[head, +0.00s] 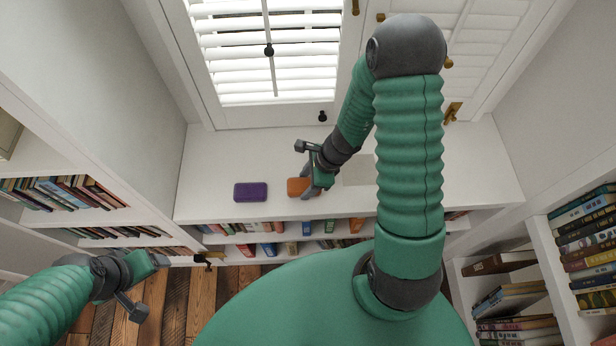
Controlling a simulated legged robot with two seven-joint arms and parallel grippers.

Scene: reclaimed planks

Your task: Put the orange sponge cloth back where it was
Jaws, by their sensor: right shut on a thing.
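The orange sponge cloth (297,187) is a small block at the white window-seat top, right of a purple block. My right gripper (311,188) reaches down from above and is shut on its right side, covering part of it. I cannot tell whether the cloth touches the surface or is held just above it. My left gripper (151,286) is open and empty at the lower left, over the wooden floor and away from the seat.
The purple block (250,192) lies left of the cloth on the white top (215,165). A pale flat square (358,170) lies right of my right gripper, partly behind my arm. Bookshelves run below the front edge and along both sides. The shuttered window (265,50) stands behind.

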